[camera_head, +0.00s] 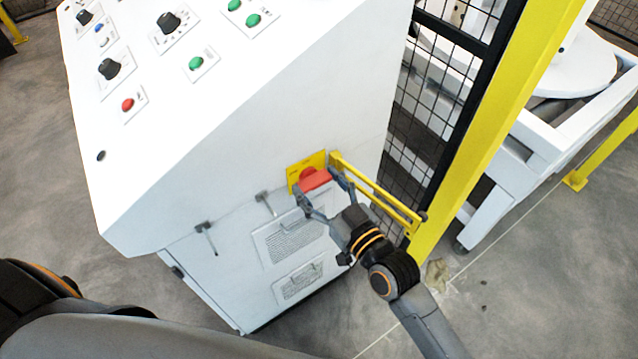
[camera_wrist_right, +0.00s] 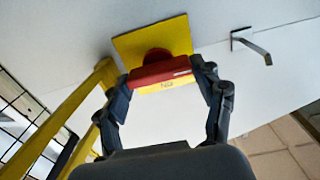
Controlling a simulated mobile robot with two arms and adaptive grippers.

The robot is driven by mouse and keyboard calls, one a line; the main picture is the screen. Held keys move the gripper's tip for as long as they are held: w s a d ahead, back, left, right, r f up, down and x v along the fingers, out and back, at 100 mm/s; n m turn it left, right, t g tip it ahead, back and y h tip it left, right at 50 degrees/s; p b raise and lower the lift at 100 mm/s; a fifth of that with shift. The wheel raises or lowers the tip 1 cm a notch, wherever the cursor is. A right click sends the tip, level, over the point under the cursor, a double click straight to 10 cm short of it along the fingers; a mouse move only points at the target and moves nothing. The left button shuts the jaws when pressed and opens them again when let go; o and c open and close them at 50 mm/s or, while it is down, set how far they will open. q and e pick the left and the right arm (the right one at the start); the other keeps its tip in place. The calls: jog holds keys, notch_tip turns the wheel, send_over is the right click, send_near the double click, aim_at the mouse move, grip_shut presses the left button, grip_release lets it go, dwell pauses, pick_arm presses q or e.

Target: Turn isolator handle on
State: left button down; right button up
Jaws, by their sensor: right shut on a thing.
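The red isolator handle (camera_head: 315,180) sits on a yellow plate (camera_head: 294,174) on the side of the white control cabinet. In the wrist view the handle (camera_wrist_right: 160,75) lies across the picture in front of its yellow plate (camera_wrist_right: 178,36). My right gripper (camera_head: 322,188) has its fingers on either side of the handle. In the wrist view the right gripper (camera_wrist_right: 161,84) is closed on the handle's two ends. My left arm shows only as dark parts at the lower left of the head view; its gripper is not seen.
The white cabinet (camera_head: 250,115) has knobs and buttons on its sloped top. Two small metal latches (camera_head: 265,203) stick out near the handle. A yellow bracket (camera_head: 378,193), a yellow post (camera_head: 495,125) and black mesh fence (camera_head: 425,110) stand close to the right of my gripper.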

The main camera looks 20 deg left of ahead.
jog(key=shift+m, duration=0.4)
jog(key=m+p, duration=0.1)
jog(key=m, duration=0.2)
jog(key=shift+w+m, duration=0.1)
jog(key=shift+m, duration=0.3)
jog(key=m, duration=0.4)
jog(key=shift+d, duration=0.1)
jog(key=m, duration=0.5)
jog(key=shift+w+f, duration=0.1)
jog(key=shift+f, duration=0.05)
jog(key=m, duration=0.4)
jog(key=shift+f, duration=0.1)
jog(key=shift+m, duration=0.3)
jog(key=o, duration=1.2)
jog(key=shift+c, duration=0.2)
